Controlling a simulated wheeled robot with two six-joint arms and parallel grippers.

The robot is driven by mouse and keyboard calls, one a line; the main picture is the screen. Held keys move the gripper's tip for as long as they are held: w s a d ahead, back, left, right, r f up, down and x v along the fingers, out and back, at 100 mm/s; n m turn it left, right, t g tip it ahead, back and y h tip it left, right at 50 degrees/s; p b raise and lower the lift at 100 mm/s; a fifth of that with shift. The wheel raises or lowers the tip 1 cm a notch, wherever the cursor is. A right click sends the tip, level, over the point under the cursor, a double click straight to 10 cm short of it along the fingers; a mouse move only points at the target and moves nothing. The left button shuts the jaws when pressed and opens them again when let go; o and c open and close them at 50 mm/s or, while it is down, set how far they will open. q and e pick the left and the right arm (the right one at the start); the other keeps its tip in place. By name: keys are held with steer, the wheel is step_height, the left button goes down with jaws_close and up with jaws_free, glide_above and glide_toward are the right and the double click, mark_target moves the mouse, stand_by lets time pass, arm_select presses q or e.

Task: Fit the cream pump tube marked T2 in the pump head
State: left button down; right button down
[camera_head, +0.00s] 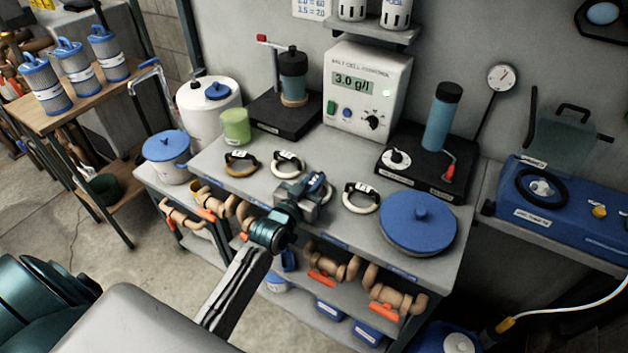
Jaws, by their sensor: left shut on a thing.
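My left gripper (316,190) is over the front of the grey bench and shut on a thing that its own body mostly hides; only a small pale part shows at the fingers. One cream tube loop (287,153) with a white label lies just behind the gripper, and another (362,208) lies to its right. A tan tube loop (240,172) lies further left. Their marks are too small to read. The blue pump unit (572,232) stands at the right with a dark ring (524,194) on it and a clear cover (560,143) raised. My right gripper is not in view.
A large blue lid (418,224) lies at the bench's front right. Black stands, a green cup (235,127) and a meter reading 3.0 g/l (368,88) stand behind. Pipe fittings fill the shelf below. A gap separates the bench from the pump's table.

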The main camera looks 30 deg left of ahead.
arm_select(q)
steer(key=shift+f, duration=0.2)
steer(key=c, duration=1.5)
jaws_free()
steer(key=shift+o, duration=0.2)
